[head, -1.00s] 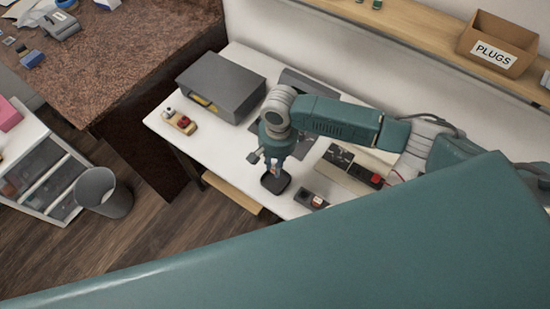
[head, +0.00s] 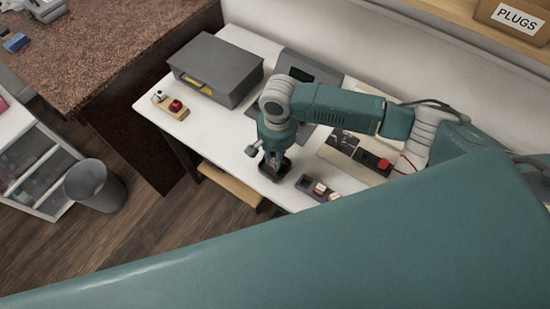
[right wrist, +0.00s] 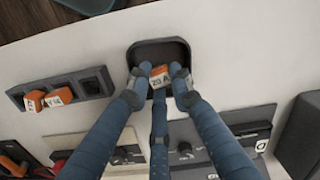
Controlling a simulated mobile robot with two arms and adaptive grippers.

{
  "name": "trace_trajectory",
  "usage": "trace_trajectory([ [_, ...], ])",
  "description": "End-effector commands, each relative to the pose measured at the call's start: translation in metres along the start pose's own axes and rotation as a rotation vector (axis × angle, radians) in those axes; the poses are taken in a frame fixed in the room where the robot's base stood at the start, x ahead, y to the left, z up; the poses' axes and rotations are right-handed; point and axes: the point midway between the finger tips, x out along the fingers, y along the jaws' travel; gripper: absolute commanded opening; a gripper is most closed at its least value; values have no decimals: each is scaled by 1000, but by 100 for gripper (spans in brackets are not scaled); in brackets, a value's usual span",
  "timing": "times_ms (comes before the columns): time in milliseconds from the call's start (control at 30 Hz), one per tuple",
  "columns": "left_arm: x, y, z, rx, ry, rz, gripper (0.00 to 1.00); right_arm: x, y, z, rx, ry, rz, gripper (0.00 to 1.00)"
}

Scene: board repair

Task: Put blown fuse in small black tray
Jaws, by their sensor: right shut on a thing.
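My right gripper (right wrist: 159,82) is shut on an orange fuse (right wrist: 159,76) with a white label reading 20 A. The small black tray (right wrist: 174,45) lies on the white bench, and the fuse is over its near part in the right wrist view. I cannot tell whether the fuse touches the tray floor. In the head view the right gripper (head: 271,162) points down over the black tray (head: 284,174) and hides much of it; the fuse is hard to make out there. My left gripper is not in view.
A dark slotted holder (right wrist: 70,91) with two orange fuses is left of the tray in the wrist view. A grey box (head: 215,68), a board with a red button (head: 173,105) and a panel (head: 352,158) are on the bench. A bin (head: 94,186) stands on the floor.

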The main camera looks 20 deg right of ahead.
Motion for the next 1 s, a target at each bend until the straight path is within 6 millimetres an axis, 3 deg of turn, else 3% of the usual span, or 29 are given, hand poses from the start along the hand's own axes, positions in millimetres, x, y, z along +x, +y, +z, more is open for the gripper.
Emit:
trace_trajectory([
  [200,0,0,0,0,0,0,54,-1,0,0,0,0,0,0],
  [233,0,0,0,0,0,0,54,-1,0,0,0,0,0,25],
  [333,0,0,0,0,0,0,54,0,0,0,0,0,0,43],
  [700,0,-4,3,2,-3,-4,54,-6,-1,0,0,1,-2,43],
  [867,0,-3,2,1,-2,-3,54,-30,-1,-1,-1,2,-4,43],
  [1000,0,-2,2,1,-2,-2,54,-61,-1,-1,-1,3,-5,43],
])
